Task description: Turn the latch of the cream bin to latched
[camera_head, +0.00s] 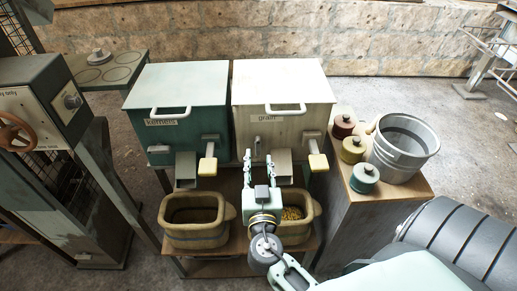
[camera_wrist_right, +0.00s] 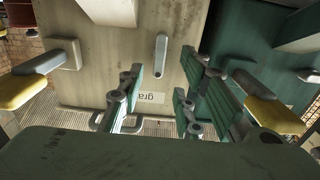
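The cream bin (camera_head: 283,85), labelled "grain", stands to the right of the green bin. Its latch (camera_head: 257,145) is a small grey bar on the front face, below and left of the label. In the right wrist view, which sees the bin upside down, the latch (camera_wrist_right: 161,55) is a grey bar standing lengthwise up the picture. My right gripper (camera_head: 259,164) is open in front of the cream bin, fingers pointing at its front. In the wrist view its fingers (camera_wrist_right: 164,85) lie either side of the latch's line, with a gap and nothing between them. My left gripper is not in view.
The green bin (camera_head: 178,86) is close on the left. Yellow-ended levers (camera_head: 317,162) and chutes stick out from both bin fronts. Two tubs (camera_head: 192,233) sit below, the right one holding grain. Several canisters and a metal bucket (camera_head: 403,146) stand on the right cabinet.

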